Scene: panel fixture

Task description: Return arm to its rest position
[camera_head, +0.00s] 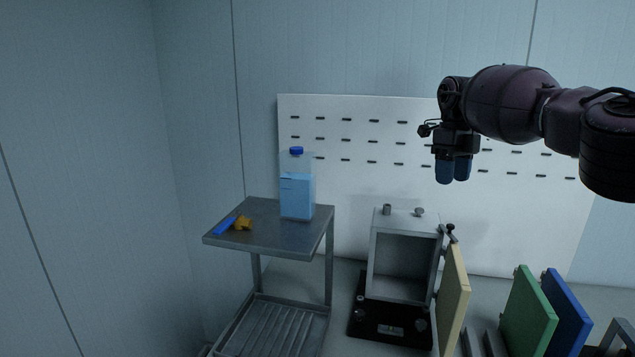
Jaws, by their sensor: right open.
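My right arm comes in from the right edge, raised in front of the white slotted panel (360,150). My right gripper (453,170) points down with blue fingertips. It is open and holds nothing that I can see. It hangs in the air above and to the right of the grey metal box (404,220), apart from it. My left gripper is not in view.
A metal cart (262,240) at left bears a bottle of blue liquid (297,190) and an orange and blue item (240,223). The box stands open on a black scale (375,328). Yellow (455,298), green (528,315) and blue (569,315) panels stand at lower right.

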